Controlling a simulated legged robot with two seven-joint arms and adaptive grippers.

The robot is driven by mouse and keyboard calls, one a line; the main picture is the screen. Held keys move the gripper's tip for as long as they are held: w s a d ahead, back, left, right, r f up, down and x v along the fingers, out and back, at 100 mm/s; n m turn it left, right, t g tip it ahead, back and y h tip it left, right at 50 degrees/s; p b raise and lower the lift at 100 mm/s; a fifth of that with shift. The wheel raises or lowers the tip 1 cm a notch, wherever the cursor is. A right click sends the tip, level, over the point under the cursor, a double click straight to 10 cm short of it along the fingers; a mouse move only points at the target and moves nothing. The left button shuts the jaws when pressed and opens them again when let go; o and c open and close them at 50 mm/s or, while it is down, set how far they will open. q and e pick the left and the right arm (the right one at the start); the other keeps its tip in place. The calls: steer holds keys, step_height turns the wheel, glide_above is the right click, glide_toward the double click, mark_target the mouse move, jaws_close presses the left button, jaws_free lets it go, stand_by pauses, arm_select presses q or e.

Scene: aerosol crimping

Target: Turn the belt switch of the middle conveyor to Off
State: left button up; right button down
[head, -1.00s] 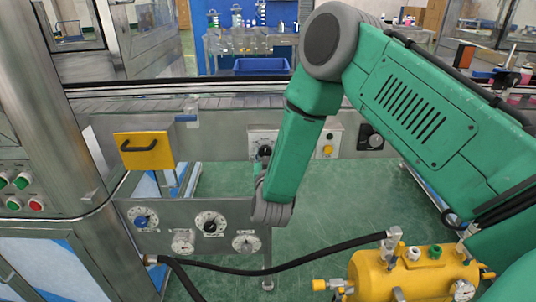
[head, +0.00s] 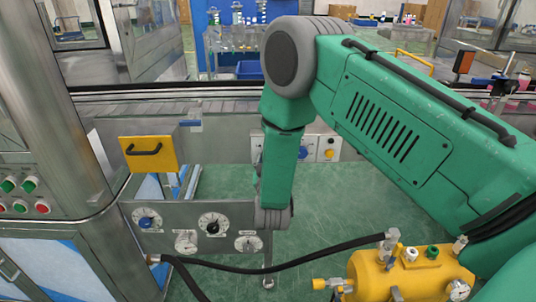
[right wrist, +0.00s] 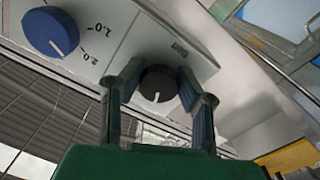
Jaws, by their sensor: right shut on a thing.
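In the right wrist view, a round black knob (right wrist: 158,88) with a white pointer line sits on a light panel (right wrist: 118,50). My right gripper (right wrist: 160,74) has one finger on each side of this knob and is shut on it. The pointer line runs toward the lower edge of the picture. A small label beside the knob is too blurred to read. In the head view, my green right arm hides the gripper and the knob. My left gripper is in neither current view.
A blue dial (right wrist: 50,32) with a printed scale is beside the knob. A yellow drawer-like box (head: 149,153) with a black handle and a lower panel with dials (head: 212,223) stand left. A yellow tank (head: 410,272) with a black hose is at lower right.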

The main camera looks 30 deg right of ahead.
steer(key=n, duration=0.2)
steer(key=n+p, duration=0.1)
steer(key=n, duration=0.1)
steer(key=shift+a+r, duration=0.1)
steer(key=shift+a, duration=0.1)
steer(key=shift+n, duration=0.6)
steer(key=shift+a+f, duration=0.1)
steer(key=shift+f, duration=0.1)
steer(key=c, duration=1.2)
jaws_free()
steer(key=shift+o, duration=0.3)
steer(key=shift+s+a+r, duration=0.1)
steer(key=shift+a+r, duration=0.15)
steer(key=v, duration=1.1)
steer(key=shift+s, duration=0.45)
steer(key=shift+f, duration=0.1)
